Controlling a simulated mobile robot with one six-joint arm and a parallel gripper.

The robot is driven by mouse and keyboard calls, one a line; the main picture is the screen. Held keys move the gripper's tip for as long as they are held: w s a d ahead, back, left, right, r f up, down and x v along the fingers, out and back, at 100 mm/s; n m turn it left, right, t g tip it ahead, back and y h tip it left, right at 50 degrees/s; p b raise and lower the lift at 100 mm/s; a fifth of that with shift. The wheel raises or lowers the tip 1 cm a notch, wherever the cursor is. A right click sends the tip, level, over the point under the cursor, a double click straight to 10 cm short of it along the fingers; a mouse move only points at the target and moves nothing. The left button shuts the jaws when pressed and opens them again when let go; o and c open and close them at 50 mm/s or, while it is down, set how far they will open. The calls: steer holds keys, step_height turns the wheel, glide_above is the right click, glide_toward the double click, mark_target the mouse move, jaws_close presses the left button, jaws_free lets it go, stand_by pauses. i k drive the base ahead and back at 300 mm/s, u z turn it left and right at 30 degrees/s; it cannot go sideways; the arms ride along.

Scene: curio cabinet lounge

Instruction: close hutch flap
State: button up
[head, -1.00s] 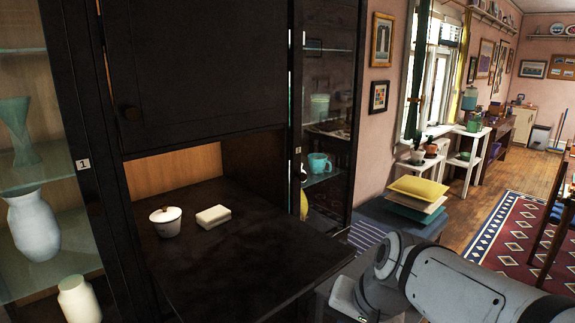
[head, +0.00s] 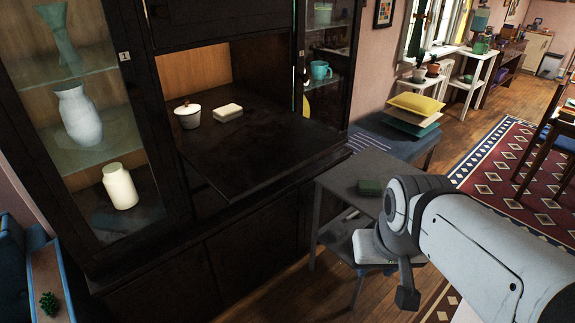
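The dark hutch flap (head: 262,160) is lowered and lies roughly level, sticking out from the hutch (head: 225,255). A white lidded pot (head: 188,117) and a white box-shaped dish (head: 228,112) stand at the back, by the open compartment. My arm is at the lower right, apart from the flap. A dark end piece below it, seemingly part of my gripper (head: 407,296), hangs right of and below the flap. The arm hides most of the gripper, and its fingers cannot be made out.
Glass cabinets with vases (head: 78,115) flank the compartment.

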mark_target(239, 163)
steer(key=z, duration=0.05)
steer(key=k, duration=1.1)
steer(key=u, duration=1.85)
steer(key=i, duration=1.05)
steer(key=z, duration=1.65)
